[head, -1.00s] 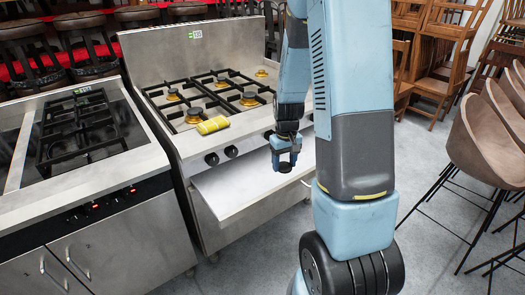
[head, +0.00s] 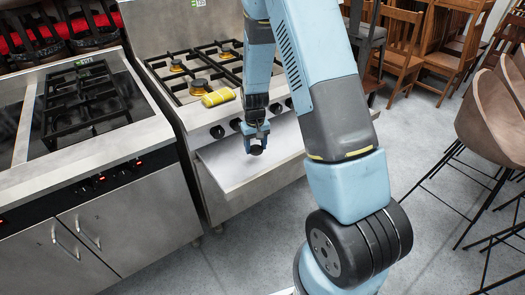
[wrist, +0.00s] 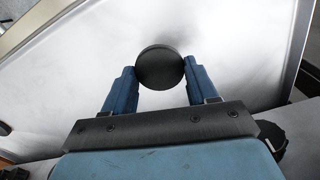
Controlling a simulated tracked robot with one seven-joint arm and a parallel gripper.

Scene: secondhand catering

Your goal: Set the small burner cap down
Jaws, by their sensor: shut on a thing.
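The small burner cap (wrist: 160,68) is a dark round disc, held between the two blue fingers of my gripper (wrist: 160,80) in the wrist view. In the head view my gripper (head: 256,143) points down over the pale open shelf (head: 222,172) at the front of the stove, with the dark cap (head: 256,150) at its tips. The pale surface fills most of the wrist view behind the cap. I cannot tell whether the cap touches the surface or hangs a little above it.
Another cooker (head: 110,147) stands at left. Stools (head: 490,115) stand at right. Most of the shelf is bare.

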